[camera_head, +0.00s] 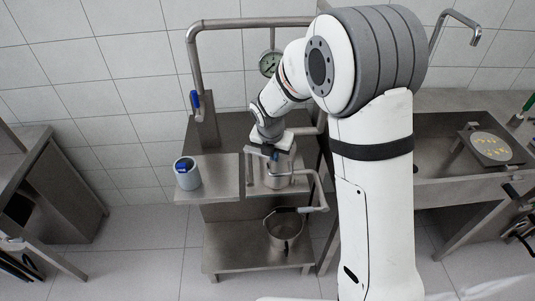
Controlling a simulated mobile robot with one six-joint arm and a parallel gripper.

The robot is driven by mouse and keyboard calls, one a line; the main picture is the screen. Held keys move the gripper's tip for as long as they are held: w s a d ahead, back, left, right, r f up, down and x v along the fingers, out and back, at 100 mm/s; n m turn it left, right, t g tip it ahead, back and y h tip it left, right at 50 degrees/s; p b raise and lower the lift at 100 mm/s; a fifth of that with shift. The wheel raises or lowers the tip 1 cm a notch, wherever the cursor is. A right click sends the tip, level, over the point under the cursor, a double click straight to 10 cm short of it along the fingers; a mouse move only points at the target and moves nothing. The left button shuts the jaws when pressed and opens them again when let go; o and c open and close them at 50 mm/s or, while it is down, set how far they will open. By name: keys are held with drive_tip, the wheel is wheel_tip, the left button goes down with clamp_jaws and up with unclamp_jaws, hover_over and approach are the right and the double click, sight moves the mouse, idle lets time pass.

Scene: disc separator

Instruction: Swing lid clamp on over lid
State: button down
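The disc separator (279,175) is a metal vessel on the steel stand, with a pipe curving out at its right. My gripper (272,152) is at the vessel's top, reaching down from the upper right. A small blue part (275,156) shows right at the fingers; I cannot tell whether it belongs to the lid clamp. The lid and the clamp are mostly hidden by my gripper and too small to make out. The fingers are too small to show whether they are open or shut.
A grey cup (187,174) with something blue inside stands on the left shelf (216,166). A steel pot (284,226) stands on the lower shelf. Pipes and a gauge (268,64) rise behind. A sink counter (450,120) is at the right. The floor at left is clear.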

drive_tip(key=shift+w+d+p, duration=0.3)
drive_tip(key=shift+w, duration=0.25)
drive_tip(key=shift+w+d+p, duration=0.25)
drive_tip(key=shift+w+d, duration=0.05)
drive_tip(key=shift+w, duration=0.2)
